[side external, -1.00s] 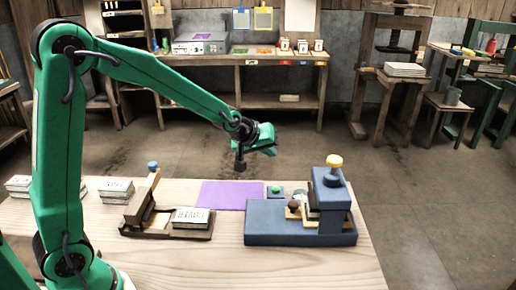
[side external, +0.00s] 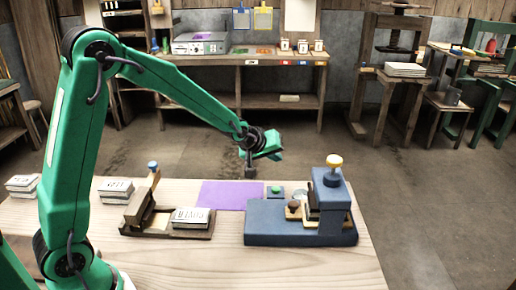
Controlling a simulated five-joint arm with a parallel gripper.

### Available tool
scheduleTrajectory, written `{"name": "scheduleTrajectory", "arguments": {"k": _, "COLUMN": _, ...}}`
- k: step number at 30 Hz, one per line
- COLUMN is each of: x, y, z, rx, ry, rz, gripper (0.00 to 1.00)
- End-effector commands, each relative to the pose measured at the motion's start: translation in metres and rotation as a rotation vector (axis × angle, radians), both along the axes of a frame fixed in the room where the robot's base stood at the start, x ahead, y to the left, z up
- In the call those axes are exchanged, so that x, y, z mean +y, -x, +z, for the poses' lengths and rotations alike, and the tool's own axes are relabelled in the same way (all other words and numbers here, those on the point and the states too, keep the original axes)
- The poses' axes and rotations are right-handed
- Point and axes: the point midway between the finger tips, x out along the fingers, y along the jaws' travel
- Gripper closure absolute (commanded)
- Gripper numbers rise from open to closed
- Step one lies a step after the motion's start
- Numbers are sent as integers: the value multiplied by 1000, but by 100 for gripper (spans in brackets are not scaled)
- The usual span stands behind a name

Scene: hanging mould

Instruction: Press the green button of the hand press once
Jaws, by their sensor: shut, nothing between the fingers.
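The green button (side external: 275,189) sits on a small dark blue block behind the press's left part. My gripper (side external: 250,172) is shut and empty. It hangs above the table's back edge, a little left of the green button in the picture and higher than it. It does not appear to touch the button. How far it is from the button in depth is hard to tell.
A purple sheet (side external: 231,194) lies left of the button. A wooden device (side external: 150,207) with a blue knob and a stack of printed cards (side external: 191,217) stand further left. More card stacks (side external: 116,189) lie at the left. The table front (side external: 290,268) is clear.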

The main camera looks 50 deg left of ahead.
Motion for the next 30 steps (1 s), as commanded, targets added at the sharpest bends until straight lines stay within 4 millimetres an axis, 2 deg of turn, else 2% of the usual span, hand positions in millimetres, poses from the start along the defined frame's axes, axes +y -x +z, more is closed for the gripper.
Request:
{"name": "scheduleTrajectory", "arguments": {"k": 21, "x": 0, "y": 1, "z": -67, "rx": 3, "ry": 0, "rz": 0, "gripper": 100}}
{"name": "scheduleTrajectory", "arguments": {"k": 30, "x": 0, "y": 0, "z": -82, "rx": 1, "ry": 0, "rz": 0, "gripper": 100}}
